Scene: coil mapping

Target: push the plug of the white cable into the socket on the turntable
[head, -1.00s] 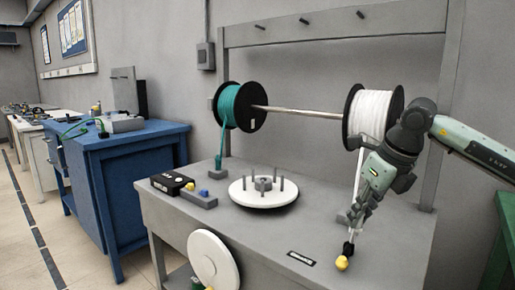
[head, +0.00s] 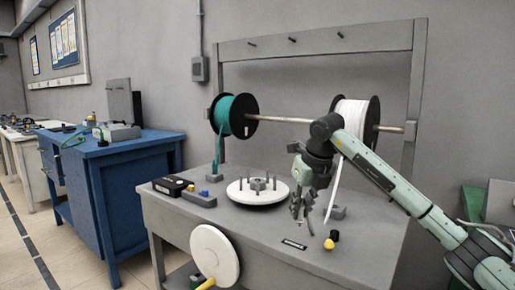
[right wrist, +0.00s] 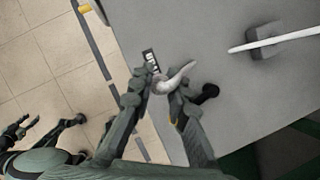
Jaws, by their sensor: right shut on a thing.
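The white cable (head: 332,188) runs down from the white spool (head: 350,114) to a small grey block (head: 338,213) on the bench. My right gripper (head: 299,218) is low over the bench, to the right of the turntable (head: 240,196). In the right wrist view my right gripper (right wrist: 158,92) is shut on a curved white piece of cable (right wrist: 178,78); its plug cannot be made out. The straight white cable (right wrist: 290,40) shows at the grey block. Upright pegs and a grey centre piece (head: 258,184) stand on the turntable; I cannot single out the socket. My left gripper (right wrist: 40,132) shows over the floor, fingers apart.
A black box (head: 173,185) is at the bench's left. A white disc (head: 215,254) is at the front.

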